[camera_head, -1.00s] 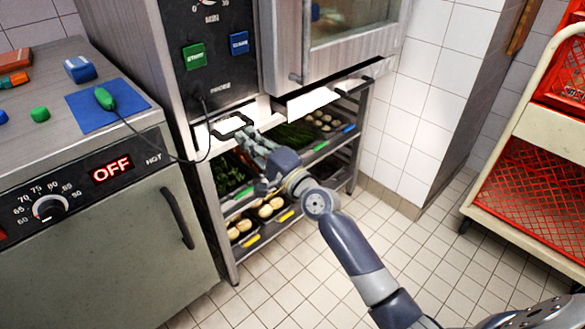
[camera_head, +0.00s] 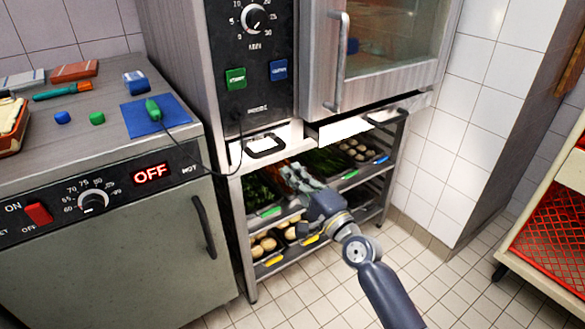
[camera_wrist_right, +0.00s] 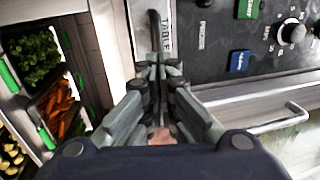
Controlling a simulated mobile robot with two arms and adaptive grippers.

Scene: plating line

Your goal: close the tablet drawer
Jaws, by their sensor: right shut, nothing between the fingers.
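The tablet drawer (camera_head: 284,133) is a pale, low front under the oven's control panel, with a black bar handle (camera_head: 264,147). In the right wrist view the handle (camera_wrist_right: 153,30) stands just beyond the fingertips, beside a partly hidden label starting "TABLE". I cannot tell how far the drawer stands out. My right gripper (camera_head: 287,170) is shut and empty, just below and right of the handle, apparently apart from it. In the right wrist view the closed fingers (camera_wrist_right: 158,68) point at the drawer front. My left gripper is not in view.
A second drawer (camera_head: 340,129) with a black handle sits to the right under the oven door. Below is a rack (camera_head: 249,238) with trays of vegetables. A counter unit (camera_head: 120,250) stands left, its green probe's cable hanging near the drawer. A red-crate trolley (camera_head: 545,195) stands right.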

